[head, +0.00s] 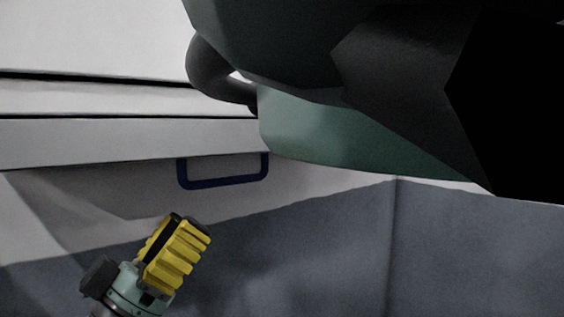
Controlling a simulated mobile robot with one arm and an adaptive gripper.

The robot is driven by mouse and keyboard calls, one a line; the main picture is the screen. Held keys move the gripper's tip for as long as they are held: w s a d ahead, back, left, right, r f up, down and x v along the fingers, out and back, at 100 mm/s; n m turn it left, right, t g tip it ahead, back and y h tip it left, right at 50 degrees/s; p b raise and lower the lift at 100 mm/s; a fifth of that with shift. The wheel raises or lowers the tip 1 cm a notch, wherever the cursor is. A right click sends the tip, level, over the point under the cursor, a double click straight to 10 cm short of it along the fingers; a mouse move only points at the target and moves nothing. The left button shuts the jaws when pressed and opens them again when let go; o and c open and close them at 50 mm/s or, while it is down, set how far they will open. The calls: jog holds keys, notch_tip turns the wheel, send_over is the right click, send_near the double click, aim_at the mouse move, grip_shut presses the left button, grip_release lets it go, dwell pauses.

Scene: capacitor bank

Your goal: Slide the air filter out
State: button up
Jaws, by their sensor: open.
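A dark blue U-shaped handle (222,184) hangs below the front edge of a long pale grey panel (120,140) at centre left. This panel looks like the air filter, but its right end is hidden behind my arm. My gripper (186,224), with ribbed yellow fingers and a teal wrist, is at the lower left, pointing up and right. It is open and appears empty. In the picture it is below the handle, with a gap between them. The depth between them is hard to judge.
My own dark green and black arm links fill the upper right and block the view there. Pale cabinet panels (100,40) with dark seams are above the grey panel. A blue-grey surface (320,260) below shows no objects.

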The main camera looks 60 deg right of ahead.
aim_at(219, 182)
jog(key=p+x, duration=0.2)
jog(key=x, duration=0.1)
jog(key=p+x, duration=0.2)
jog(key=x, duration=0.1)
jog(key=shift+w+a+r, duration=0.1)
jog(key=shift+a+r, duration=0.1)
jog(key=shift+r, duration=0.05)
jog(key=shift+w+d+r+p, duration=0.15)
jog(key=shift+r+p, duration=0.25)
jog(key=shift+p, duration=0.75)
jog(key=p, duration=0.2)
jog(key=shift+s+d+r+p, duration=0.2)
jog(key=shift+d+p, duration=0.2)
jog(key=shift+s+d+f+p, duration=0.1)
jog(key=shift+d+f+p, duration=0.15)
jog(key=shift+p, duration=0.25)
jog(key=shift+o, duration=0.2)
grip_shut()
